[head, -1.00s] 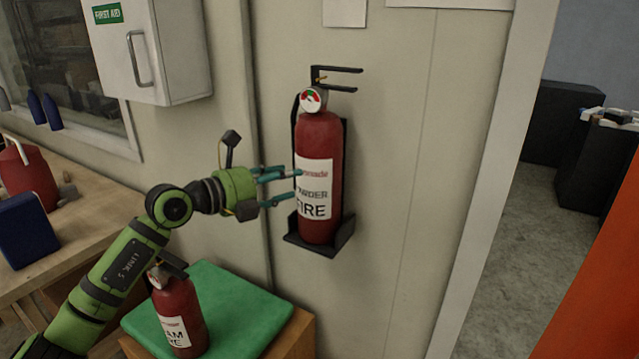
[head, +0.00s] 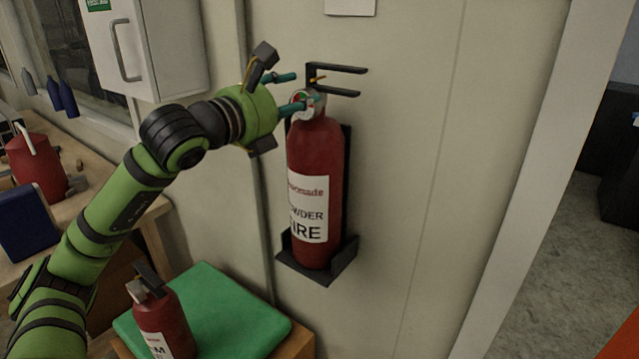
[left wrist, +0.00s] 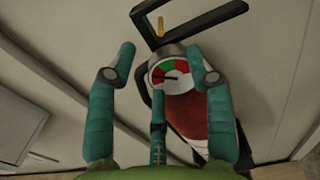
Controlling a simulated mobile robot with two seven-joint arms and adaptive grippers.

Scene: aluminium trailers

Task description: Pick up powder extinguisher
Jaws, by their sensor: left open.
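The red powder extinguisher (head: 314,170) stands upright in a black wall bracket (head: 338,262). Its black handle (head: 335,79) and round gauge sit at the top. My left gripper (head: 296,91) is open at the extinguisher's neck, one finger in front of the gauge and the other further back. In the left wrist view, the gripper's teal fingers (left wrist: 164,62) are spread on either side of the gauge (left wrist: 171,75), with the handle (left wrist: 190,20) beyond. I cannot tell whether either finger touches the neck. My right gripper is not in view.
A second red extinguisher (head: 164,322) stands at a green-topped box (head: 232,318) below my left arm. A white first aid cabinet (head: 150,45) hangs on the wall at left. A wooden bench (head: 95,205) holds a red can (head: 35,160). The wall right of the bracket is clear.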

